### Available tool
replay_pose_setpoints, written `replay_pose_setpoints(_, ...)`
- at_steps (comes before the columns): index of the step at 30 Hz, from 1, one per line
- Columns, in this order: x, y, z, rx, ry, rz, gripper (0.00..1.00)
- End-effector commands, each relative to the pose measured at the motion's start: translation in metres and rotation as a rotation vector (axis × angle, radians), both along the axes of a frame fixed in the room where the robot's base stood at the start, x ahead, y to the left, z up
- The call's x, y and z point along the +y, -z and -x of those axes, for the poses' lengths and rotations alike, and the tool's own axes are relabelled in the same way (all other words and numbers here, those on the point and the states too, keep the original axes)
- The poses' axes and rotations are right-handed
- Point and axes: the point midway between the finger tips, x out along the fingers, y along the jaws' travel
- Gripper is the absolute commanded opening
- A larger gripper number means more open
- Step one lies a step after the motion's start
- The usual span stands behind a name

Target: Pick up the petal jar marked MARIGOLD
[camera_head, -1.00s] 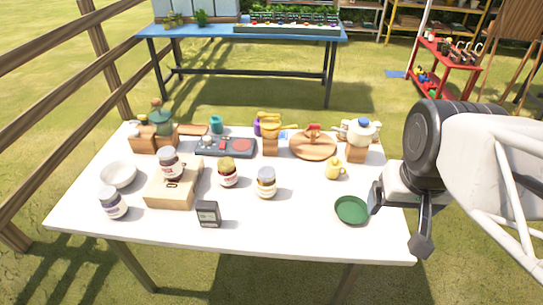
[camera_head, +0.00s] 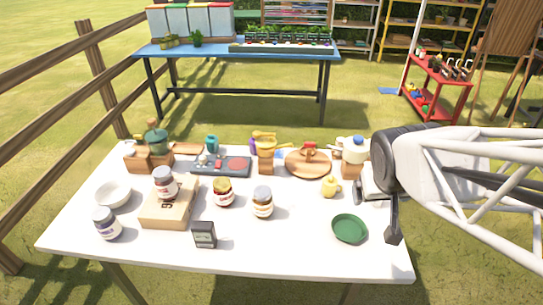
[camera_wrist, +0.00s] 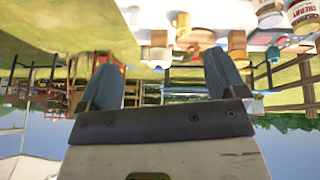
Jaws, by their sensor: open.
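Several lidded jars stand on the white table (camera_head: 300,250). One jar (camera_head: 165,184) is on top of a cardboard box (camera_head: 168,212). A jar with a red and yellowish look (camera_head: 223,192) stands right of the box, and a golden jar with a pale lid (camera_head: 263,203) right of that. A dark jar with a white label (camera_head: 107,224) stands at the front left. I cannot tell which is marked MARIGOLD. My gripper (camera_head: 376,212) is open and empty at the table's right side, far from the jars. Its two fingers (camera_wrist: 162,70) show apart in the wrist view.
A green dish (camera_head: 349,229) lies just left of my gripper. A small dark display (camera_head: 204,235) stands at the front. A white bowl (camera_head: 114,194) is at left. A yellow pot (camera_head: 330,187), a round wooden board (camera_head: 308,163) and a scale (camera_head: 222,165) stand farther back.

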Motion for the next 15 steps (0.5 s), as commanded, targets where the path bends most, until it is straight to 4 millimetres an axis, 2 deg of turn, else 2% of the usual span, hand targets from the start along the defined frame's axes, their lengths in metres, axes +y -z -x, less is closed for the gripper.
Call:
replay_pose_setpoints(1,0.003,0.008,-0.016,-0.027,-0.023,0.013,0.9)
replay_pose_setpoints(6,0.015,0.029,-0.064,-0.144,-0.116,0.038,0.9)
replay_pose_setpoints(15,0.058,0.072,-0.132,-0.329,-0.319,0.01,0.9)
